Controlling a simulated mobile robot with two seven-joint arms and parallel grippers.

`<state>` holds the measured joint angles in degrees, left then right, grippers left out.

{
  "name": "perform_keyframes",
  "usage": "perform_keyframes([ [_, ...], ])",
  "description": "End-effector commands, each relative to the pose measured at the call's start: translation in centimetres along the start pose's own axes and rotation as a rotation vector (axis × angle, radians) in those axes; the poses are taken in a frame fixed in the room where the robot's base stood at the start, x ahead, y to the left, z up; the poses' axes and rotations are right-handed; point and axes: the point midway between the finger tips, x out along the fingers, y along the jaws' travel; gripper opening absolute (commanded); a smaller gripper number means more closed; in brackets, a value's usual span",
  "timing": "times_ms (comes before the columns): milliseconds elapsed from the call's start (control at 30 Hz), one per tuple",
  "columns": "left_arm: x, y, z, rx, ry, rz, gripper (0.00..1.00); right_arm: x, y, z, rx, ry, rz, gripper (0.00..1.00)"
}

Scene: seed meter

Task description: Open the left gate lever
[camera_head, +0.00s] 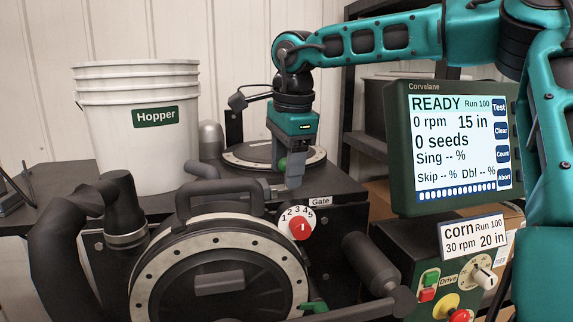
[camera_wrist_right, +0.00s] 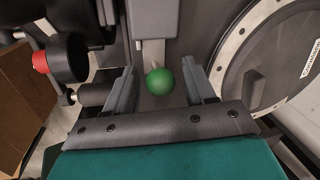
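A green ball knob on a short light stem shows in the right wrist view (camera_wrist_right: 160,82); I take it for the gate lever's end. It sits between the two spread fingers of my right gripper (camera_wrist_right: 158,72), with room on both sides. In the head view the right gripper (camera_head: 292,176) points down over the back of the machine. The green knob (camera_head: 282,164) shows partly beside its fingers. A green lever (camera_head: 314,306) is at the front, by the large round cover. My left gripper does not show in the head view.
A white hopper bucket (camera_head: 138,125) stands at the left. The large round cover with a handle (camera_head: 220,265) is in front. A Gate dial with a red knob (camera_head: 300,228) is on the machine. The monitor (camera_head: 455,150) reads READY, at the right.

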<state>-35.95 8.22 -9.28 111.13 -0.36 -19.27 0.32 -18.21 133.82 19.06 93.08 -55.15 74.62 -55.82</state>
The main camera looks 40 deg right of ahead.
Motion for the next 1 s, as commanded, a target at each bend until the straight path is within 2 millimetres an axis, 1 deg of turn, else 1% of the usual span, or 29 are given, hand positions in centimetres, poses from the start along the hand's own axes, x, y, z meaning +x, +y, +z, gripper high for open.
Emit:
perform_keyframes([
  [33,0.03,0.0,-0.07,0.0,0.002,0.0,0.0,-0.01,0.0,0.0,0.0,0.0,0.0,0.49],
  [67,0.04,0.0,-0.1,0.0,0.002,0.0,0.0,-0.02,0.0,0.0,0.0,0.0,0.0,0.47],
  [533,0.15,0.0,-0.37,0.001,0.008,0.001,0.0,-0.05,0.0,0.01,0.0,0.0,0.0,0.02],
  [567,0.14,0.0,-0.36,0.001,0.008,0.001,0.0,-0.05,0.0,0.01,0.0,0.0,0.0,0.0],
  [867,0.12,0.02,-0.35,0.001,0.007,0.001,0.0,-0.07,0.0,-0.01,0.0,0.0,0.0,0.0],
  [1000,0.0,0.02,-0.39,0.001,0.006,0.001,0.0,-0.15,0.05,-0.4,0.0,0.0,0.0,0.0],
])
